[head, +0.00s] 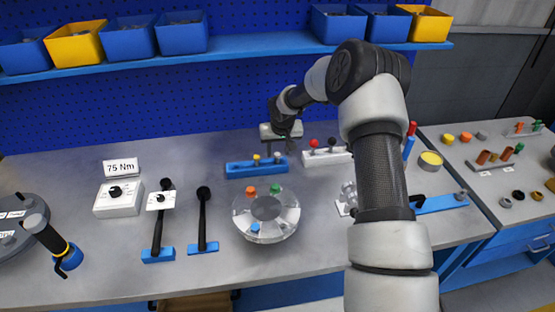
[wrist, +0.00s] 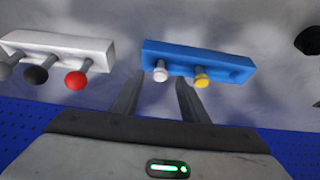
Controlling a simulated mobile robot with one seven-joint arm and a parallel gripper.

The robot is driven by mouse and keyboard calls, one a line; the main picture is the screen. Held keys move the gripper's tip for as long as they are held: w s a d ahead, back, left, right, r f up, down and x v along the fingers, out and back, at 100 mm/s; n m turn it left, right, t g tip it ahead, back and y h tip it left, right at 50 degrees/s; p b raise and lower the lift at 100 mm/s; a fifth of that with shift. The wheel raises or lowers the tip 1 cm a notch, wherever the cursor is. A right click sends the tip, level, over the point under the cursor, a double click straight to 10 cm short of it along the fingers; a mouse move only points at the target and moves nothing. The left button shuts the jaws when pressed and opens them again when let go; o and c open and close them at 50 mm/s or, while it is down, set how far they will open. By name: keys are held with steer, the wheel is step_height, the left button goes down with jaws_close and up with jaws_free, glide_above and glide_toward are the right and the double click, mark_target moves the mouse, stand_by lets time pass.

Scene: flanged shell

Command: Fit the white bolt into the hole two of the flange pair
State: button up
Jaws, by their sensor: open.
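The white bolt (wrist: 160,72) stands in a blue rack (wrist: 215,62) beside a yellow bolt (wrist: 201,77). My gripper (wrist: 159,82) is open and empty, its two fingers spread to either side of the white bolt's head in the wrist view; whether they touch it I cannot tell. In the head view my gripper (head: 279,147) is just above the right part of the blue rack (head: 240,170). The flange pair (head: 290,217) is a clear round disc in front of the rack, with orange, green and blue pieces in it. Its hole numbers are too small to read.
A white rack (head: 340,158) with red and dark bolts stands right of the blue rack. Black-handled tools (head: 202,220) stand left of the flange, near a white 75 Nm box (head: 118,203). Bins (head: 182,38) line the shelf behind. Bench between rack and flange is clear.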

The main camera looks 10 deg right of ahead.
steer(key=shift+x, duration=1.15)
jaws_close()
steer(key=shift+r, duration=0.1)
